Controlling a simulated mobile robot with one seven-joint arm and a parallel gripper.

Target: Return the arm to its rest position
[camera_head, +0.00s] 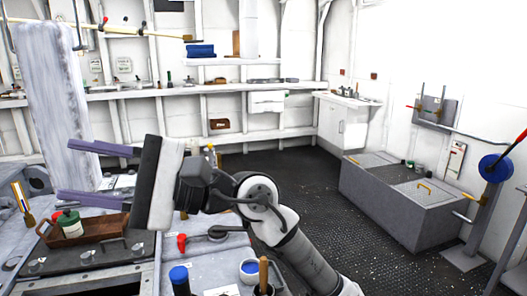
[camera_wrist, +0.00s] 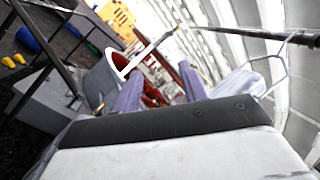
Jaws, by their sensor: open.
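My gripper (camera_head: 68,171) is at the left of the head view, held above the near workbench. Its two purple fingers point left and are spread apart, with nothing visible between them. My arm is bent, rising from the bottom right of the head view to the wrist. In the wrist view my gripper (camera_wrist: 160,86) also shows its two fingers apart, with blurred shapes beyond them. I cannot tell whether the fingers touch anything.
The workbench holds a wooden tray (camera_head: 92,232) with a green-capped bottle (camera_head: 68,223), a red-handled tool (camera_head: 182,243), a blue-lidded container (camera_head: 180,279) and a white cup (camera_head: 250,272) near my arm. A grey chest (camera_head: 386,208) stands right. The dark floor (camera_head: 290,165) between is clear.

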